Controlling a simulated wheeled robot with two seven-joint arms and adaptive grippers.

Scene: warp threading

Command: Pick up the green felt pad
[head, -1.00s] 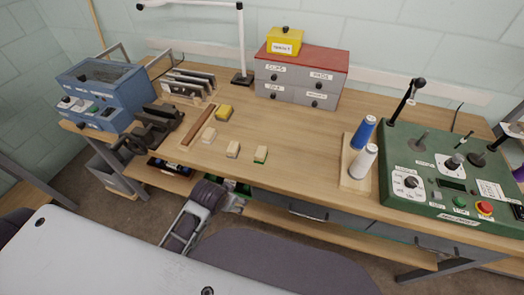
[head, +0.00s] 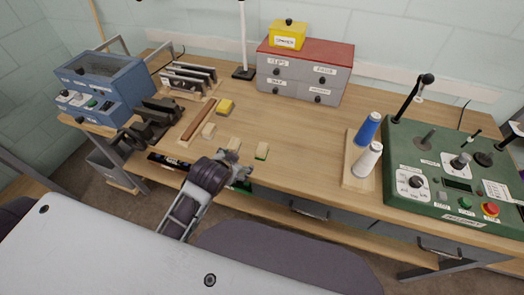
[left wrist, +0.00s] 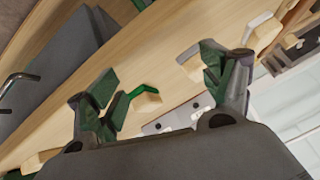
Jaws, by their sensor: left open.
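The green felt pad (head: 261,153) shows as a green edge along a small pale wooden block near the front edge of the bench. In the left wrist view the green pad (left wrist: 137,90) lies against its block, nearer the left finger. My left gripper (head: 240,176) is open and empty, just left of and in front of the pad in the head view. In the left wrist view my left gripper (left wrist: 160,68) has its fingers spread, with the pad between them in the picture. Whether it touches anything cannot be told. My right gripper is not in view.
A pale block (head: 234,145) stands just left of the pad, partly behind my gripper. Another pale block (head: 208,131) and a yellow block (head: 225,107) lie farther left. The bench middle is clear.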

